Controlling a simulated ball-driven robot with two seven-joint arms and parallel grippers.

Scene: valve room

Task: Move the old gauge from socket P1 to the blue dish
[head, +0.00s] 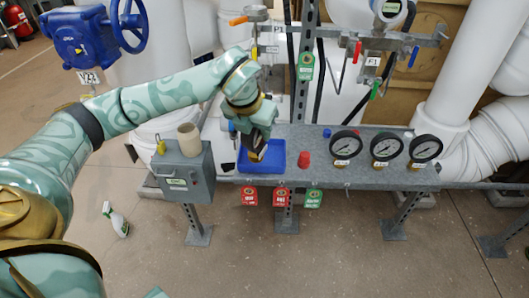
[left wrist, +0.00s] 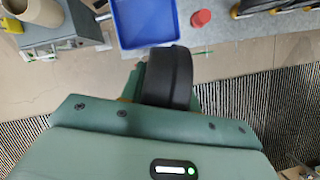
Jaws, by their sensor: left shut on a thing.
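My left gripper (head: 257,138) comes down from above over the blue dish (head: 277,154) on the grey bench. It is shut on a dark round gauge (left wrist: 168,76), seen edge-on in the left wrist view. In the head view the held gauge is partly hidden by the gripper and overlaps the dish; I cannot tell whether it touches the dish floor. The blue dish also shows in the left wrist view (left wrist: 142,22), beyond the held gauge. A small label on the pipework (head: 372,61) seems to read P1. My right gripper is not in view.
Three black-rimmed gauges (head: 386,148) stand on the bench to the right. A red cap (head: 304,159) sits beside the dish. A grey box (head: 186,172) with a beige cup (head: 189,139) is left of it. A blue handwheel valve (head: 85,38) stands at the back left.

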